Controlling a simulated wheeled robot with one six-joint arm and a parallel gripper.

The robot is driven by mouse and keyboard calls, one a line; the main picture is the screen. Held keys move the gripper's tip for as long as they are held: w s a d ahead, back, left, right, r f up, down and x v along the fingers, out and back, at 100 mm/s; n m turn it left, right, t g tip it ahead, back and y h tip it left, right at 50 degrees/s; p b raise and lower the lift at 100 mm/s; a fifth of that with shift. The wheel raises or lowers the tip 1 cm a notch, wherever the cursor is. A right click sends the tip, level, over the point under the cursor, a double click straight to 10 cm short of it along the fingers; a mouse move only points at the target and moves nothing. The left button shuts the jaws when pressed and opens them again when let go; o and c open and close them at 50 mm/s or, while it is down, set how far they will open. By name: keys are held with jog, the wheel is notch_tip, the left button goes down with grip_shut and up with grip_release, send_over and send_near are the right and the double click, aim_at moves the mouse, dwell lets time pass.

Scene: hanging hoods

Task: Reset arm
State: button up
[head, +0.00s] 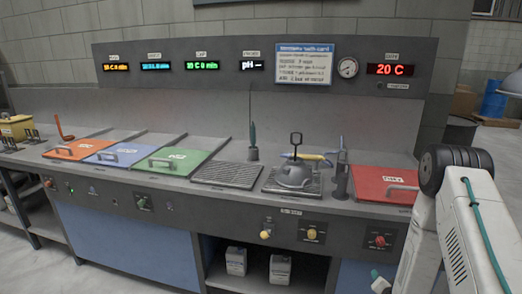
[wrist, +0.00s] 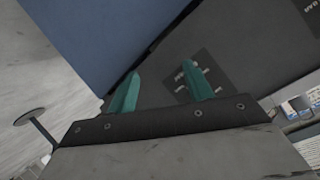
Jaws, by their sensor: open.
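My gripper (wrist: 162,84) shows in the wrist view with its two green fingers wide apart and nothing between them. Beyond the fingers are the dark grey front panel (wrist: 235,60) of the bench, tilted in the picture, and a blue panel (wrist: 95,35). A small plate with light knobs or fittings lies behind the right finger, too small to make out. In the head view my white arm stands at the right, in front of the bench's right end; the gripper's fingers cannot be made out clearly there.
Two white containers (head: 236,261) stand on the open shelf below. Bare floor lies at the lower left.

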jog(key=s+a+n+g+y, duration=0.2)
jog(key=s+g, duration=0.3)
jog(key=g, duration=0.1)
jog(key=s+a+r+n+g, duration=0.1)
jog(key=s+a+r, duration=0.4)
jog(key=s+r, duration=0.5)
jog(key=s+a+r+n+g+y, duration=0.1)
jog(key=s+a+r+n, duration=0.3)
jog(key=s+r, duration=0.6)
jog(key=s+a+r+n+g, duration=0.2)
jog(key=s+a+r, duration=0.6)
jog(key=r, duration=1.5)
jog(key=shift+s+r+n+g+y, duration=0.4)
jog(key=shift+s+g, duration=0.2)
jog(key=shift+s, duration=0.5)
